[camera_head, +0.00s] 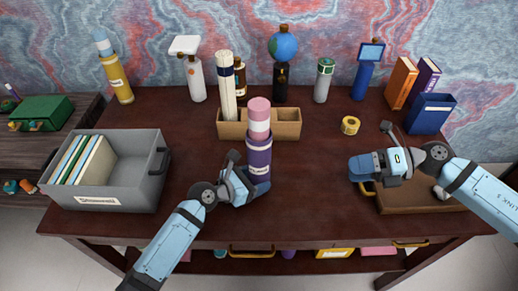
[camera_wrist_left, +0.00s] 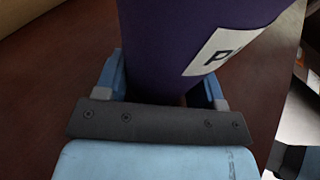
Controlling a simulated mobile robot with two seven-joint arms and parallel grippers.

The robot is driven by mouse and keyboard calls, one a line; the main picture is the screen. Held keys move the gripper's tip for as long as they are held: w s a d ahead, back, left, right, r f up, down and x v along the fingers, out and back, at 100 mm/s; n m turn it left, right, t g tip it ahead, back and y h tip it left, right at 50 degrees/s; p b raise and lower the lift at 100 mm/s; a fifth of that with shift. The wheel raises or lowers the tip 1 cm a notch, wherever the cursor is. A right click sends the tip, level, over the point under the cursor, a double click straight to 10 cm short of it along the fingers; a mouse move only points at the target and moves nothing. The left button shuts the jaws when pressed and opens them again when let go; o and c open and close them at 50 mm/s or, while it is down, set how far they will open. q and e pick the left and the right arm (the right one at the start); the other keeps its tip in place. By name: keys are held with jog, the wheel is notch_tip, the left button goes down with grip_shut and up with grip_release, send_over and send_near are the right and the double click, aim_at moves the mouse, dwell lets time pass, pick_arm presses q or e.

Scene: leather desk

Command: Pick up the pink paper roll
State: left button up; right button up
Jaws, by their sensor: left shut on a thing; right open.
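The pink paper roll (camera_head: 259,107) is an upright pink cylinder with a white band. It stands at the middle of the desk in the head view, its lower part hidden in or behind a purple cylinder (camera_head: 259,158). My left gripper (camera_head: 260,183) is shut on the lower part of the purple cylinder, not on the pink part. In the left wrist view the purple cylinder (camera_wrist_left: 170,45), with a white label, fills the space between the fingers, and the pink roll is out of view. My right gripper (camera_head: 362,167) is open, low over the right side of the desk.
A wooden box (camera_head: 288,123) with a white roll (camera_head: 227,90) stands behind the purple cylinder. A grey bin (camera_head: 143,190) with files is on the left, a brown tray (camera_head: 425,200) under my right arm. Yellow tape (camera_head: 350,125) lies right of the box. Bottles and books line the back.

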jog(key=w+a+r+n+g+h, duration=0.1)
jog(key=a+r+n+g, duration=0.5)
jog(key=a, duration=0.6)
notch_tip(320, 180, up, 14)
jog(key=n+t+h, duration=0.5)
jog(key=n+h, duration=0.1)
jog(key=h, duration=0.7)
send_over(254, 105)
jog(key=shift+s+r, duration=0.1)
jog(key=shift+r, duration=0.05)
jog(key=shift+m, duration=0.3)
notch_tip(254, 105, down, 6)
jog(key=shift+f, duration=0.15)
jog(key=shift+w+d+f, duration=0.1)
jog(key=shift+d+f, duration=0.05)
jog(key=shift+f, duration=0.75)
jog(key=shift+w+d+f, duration=0.1)
jog(key=shift+f, duration=0.85)
jog(key=shift+w+d+f, duration=0.1)
jog(key=shift+d+f, duration=0.05)
jog(key=shift+f, duration=0.75)
jog(key=c, duration=1.3)
jog(key=shift+r, duration=0.1)
